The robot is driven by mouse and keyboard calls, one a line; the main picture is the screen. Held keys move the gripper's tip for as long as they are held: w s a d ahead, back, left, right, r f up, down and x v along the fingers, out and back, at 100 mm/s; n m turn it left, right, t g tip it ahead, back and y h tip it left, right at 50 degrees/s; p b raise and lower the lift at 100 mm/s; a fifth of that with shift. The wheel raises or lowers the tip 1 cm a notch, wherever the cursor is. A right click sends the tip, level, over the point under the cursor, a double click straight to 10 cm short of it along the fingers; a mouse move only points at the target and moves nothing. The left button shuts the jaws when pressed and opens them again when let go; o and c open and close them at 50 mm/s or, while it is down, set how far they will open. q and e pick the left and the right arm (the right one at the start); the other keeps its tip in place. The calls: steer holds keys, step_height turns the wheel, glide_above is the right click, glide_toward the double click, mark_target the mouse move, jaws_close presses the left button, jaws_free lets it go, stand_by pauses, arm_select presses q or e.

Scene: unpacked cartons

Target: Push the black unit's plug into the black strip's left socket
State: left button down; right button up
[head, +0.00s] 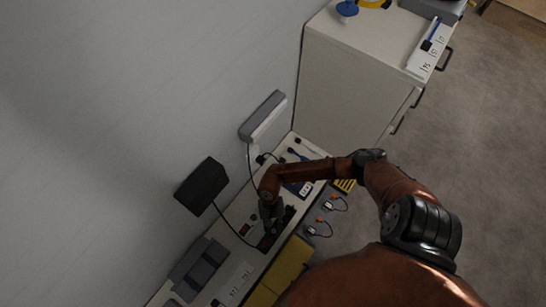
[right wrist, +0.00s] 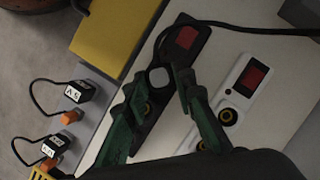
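The black unit (head: 202,185) is on the wall in the head view, and its dark cable runs down toward the bench. The black strip (right wrist: 184,46) lies beneath my right gripper in the wrist view, with a red switch and one bare yellow-ringed socket. A pale round plug (right wrist: 158,77) with a black cable is between my right gripper's (right wrist: 157,75) green fingertips, which appear closed on it. It overlaps the strip between the switch and the bare socket. I cannot tell whether it is seated or above the strip. My left gripper is out of view.
A white strip (right wrist: 228,100) with a red switch lies beside the black one. Several small labelled black plugs (right wrist: 80,91) hang at the bench edge, near a yellow block (right wrist: 112,35). A grey-and-white unit (head: 262,115) is on the wall. A pale cabinet (head: 345,80) stands beyond.

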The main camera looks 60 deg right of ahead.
steer(key=o, duration=0.5)
steer(key=shift+o, duration=0.2)
steer(key=shift+r, duration=0.1)
